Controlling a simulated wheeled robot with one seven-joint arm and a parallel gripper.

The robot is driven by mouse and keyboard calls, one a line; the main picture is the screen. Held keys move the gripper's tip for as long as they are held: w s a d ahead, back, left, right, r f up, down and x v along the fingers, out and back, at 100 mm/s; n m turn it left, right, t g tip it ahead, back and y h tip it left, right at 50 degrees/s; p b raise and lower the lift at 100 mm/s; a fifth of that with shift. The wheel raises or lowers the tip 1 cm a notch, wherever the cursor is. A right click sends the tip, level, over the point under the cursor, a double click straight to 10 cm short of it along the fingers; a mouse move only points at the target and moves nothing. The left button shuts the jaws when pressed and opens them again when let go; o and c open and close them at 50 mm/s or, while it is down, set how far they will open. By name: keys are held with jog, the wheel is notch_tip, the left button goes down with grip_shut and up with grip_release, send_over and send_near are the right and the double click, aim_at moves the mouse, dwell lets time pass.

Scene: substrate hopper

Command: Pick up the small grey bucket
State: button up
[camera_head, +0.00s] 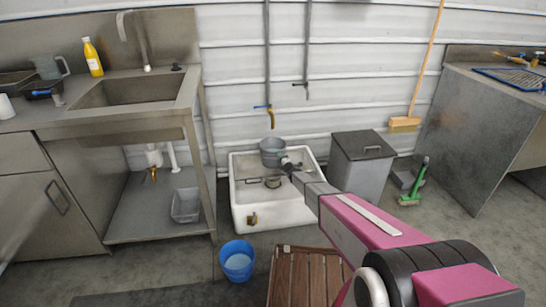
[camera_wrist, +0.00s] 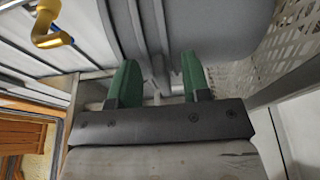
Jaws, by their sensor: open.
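The small grey bucket (camera_head: 272,147) stands upright at the back of the white floor sink (camera_head: 240,205). In the wrist view its grey wall (camera_wrist: 205,30) fills the upper middle, close in front of my fingers. My gripper (camera_head: 287,163) is at the bucket's front right side in the head view. Its two green fingers are apart in the wrist view (camera_wrist: 160,65), with the bucket's side just beyond the tips. I cannot tell whether they touch it. A thin grey part shows between the fingers. The bucket's underside is hidden in the head view.
A brass tap (camera_head: 271,118) hangs on a wall pipe just above the bucket. A grey lidded bin (camera_head: 362,165) stands right of the sink. A blue bucket (camera_head: 237,262) and a wooden slatted platform (camera_head: 300,275) are in front. A steel sink counter (camera_head: 190,90) is left.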

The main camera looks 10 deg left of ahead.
grip_shut()
dwell(1.2)
jog(key=shift+r, duration=0.1)
